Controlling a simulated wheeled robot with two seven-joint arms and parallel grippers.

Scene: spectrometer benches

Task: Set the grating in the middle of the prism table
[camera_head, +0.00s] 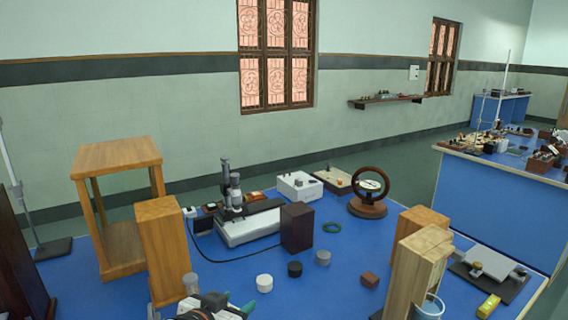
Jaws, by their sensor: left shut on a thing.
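My left gripper (236,304) shows at the bottom edge, left of centre, as dark and white parts with teal tips. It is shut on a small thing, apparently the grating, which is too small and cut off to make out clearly. I cannot pick out the prism table; it may be hidden or below the picture. A grey cylinder (190,283) stands close to the left of the gripper. My right gripper is not in view.
Small cylinders stand mid-bench. The bench between them is clear.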

